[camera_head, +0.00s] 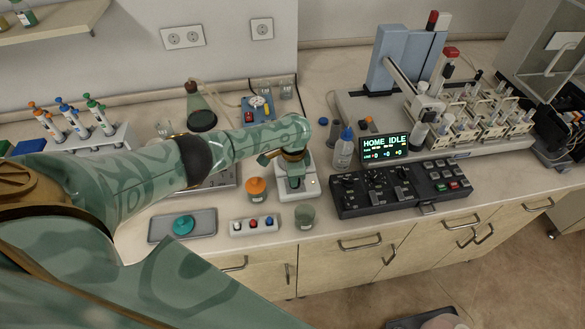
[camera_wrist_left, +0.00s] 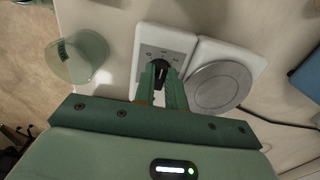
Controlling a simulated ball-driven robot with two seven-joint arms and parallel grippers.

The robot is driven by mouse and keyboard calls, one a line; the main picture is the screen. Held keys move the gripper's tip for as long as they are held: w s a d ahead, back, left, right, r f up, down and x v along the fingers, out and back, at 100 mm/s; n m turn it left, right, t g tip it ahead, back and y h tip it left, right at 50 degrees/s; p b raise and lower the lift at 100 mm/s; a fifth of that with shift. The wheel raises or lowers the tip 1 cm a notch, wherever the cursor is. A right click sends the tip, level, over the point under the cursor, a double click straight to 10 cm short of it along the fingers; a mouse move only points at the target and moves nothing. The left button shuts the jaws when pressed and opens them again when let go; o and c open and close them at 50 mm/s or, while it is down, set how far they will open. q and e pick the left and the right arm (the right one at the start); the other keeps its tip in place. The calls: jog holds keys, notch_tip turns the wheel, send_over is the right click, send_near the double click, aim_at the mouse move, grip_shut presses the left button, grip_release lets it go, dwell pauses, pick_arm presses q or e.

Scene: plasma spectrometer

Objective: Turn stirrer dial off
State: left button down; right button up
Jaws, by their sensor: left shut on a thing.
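The stirrer (camera_head: 301,193) is a small white device on the bench in the head view, below my left forearm. In the left wrist view its white control panel (camera_wrist_left: 165,40) and round metal plate (camera_wrist_left: 219,87) show. The black stirrer dial (camera_wrist_left: 161,68) sits on the panel, with a light mark on it. My left gripper (camera_head: 292,183) points down over the stirrer. In the left wrist view its fingers (camera_wrist_left: 162,78) are shut on the dial, one on each side. The fingers hide part of the dial. My right gripper is in neither view.
An orange-capped jar (camera_head: 257,189) stands left of the stirrer, and a glass beaker (camera_head: 305,216) stands in front. A button box (camera_head: 254,227) and a tray (camera_head: 205,226) lie nearer the edge. A squeeze bottle (camera_head: 343,152) and black control panel (camera_head: 400,190) stand to the right.

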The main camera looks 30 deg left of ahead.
pick_arm(q)
jog(key=n+p, duration=0.1)
jog(key=n, duration=0.2)
jog(key=n+p, duration=0.1)
jog(key=shift+s+d+n+p, duration=0.15)
jog(key=shift+d+n+p, duration=0.1)
jog(key=shift+n+p, duration=0.1)
jog(key=n+p, duration=0.1)
jog(key=n, duration=0.3)
jog(key=shift+f, duration=0.1)
jog(key=shift+n, duration=0.25)
jog(key=c, duration=1.4)
grip_release()
jog(key=shift+c, duration=0.2)
